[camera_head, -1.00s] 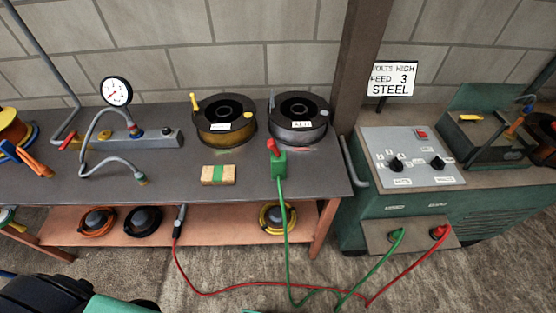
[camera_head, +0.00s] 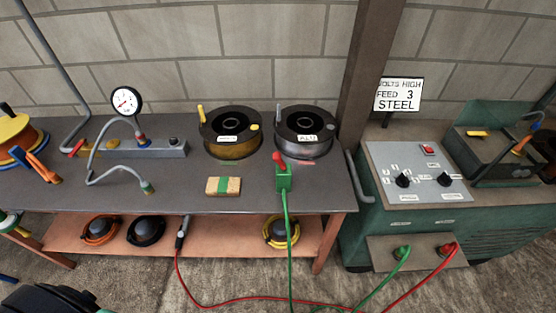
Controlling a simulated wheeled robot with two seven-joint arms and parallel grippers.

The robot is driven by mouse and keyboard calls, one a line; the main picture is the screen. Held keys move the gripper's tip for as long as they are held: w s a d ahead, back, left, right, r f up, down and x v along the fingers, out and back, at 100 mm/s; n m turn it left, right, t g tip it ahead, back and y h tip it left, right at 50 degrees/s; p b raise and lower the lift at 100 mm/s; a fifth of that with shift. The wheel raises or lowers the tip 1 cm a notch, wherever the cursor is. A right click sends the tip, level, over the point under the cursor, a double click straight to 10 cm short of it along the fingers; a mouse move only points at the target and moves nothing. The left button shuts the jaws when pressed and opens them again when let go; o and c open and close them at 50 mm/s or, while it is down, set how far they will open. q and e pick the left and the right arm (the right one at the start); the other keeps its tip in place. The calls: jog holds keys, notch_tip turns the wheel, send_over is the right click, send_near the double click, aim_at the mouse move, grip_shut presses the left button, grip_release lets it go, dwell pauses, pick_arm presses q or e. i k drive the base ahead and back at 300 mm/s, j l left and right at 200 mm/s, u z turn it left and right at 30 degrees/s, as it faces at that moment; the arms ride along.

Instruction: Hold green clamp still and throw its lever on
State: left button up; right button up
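The green clamp (camera_head: 284,178) stands at the front edge of the grey bench, right of centre. Its red lever (camera_head: 279,160) sits on top, tilted up to the left. A green cable (camera_head: 287,240) hangs from the clamp to the floor and leads to the green welding machine. Neither gripper can be made out; only a dark part of my own body shows at the lower left. Nothing is touching the clamp.
Two wire spools (camera_head: 231,132) (camera_head: 304,131) stand behind. A gauge with a grey hose (camera_head: 126,101) is at the left. The welding machine (camera_head: 420,172) stands at the right. A red cable (camera_head: 230,298) crosses the floor.

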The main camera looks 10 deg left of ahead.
aim_at(277, 155)
jog(key=j+z, duration=0.15)
jog(key=j, duration=0.2)
jog(key=k+j+z, duration=0.15)
jog(key=j, duration=0.2)
jog(key=k+j+z, duration=0.15)
jog(key=j, duration=0.2)
jog(key=k+j+z, duration=0.15)
jog(key=j, duration=0.2)
jog(key=k+j+z, duration=0.1)
jog(key=j, duration=0.25)
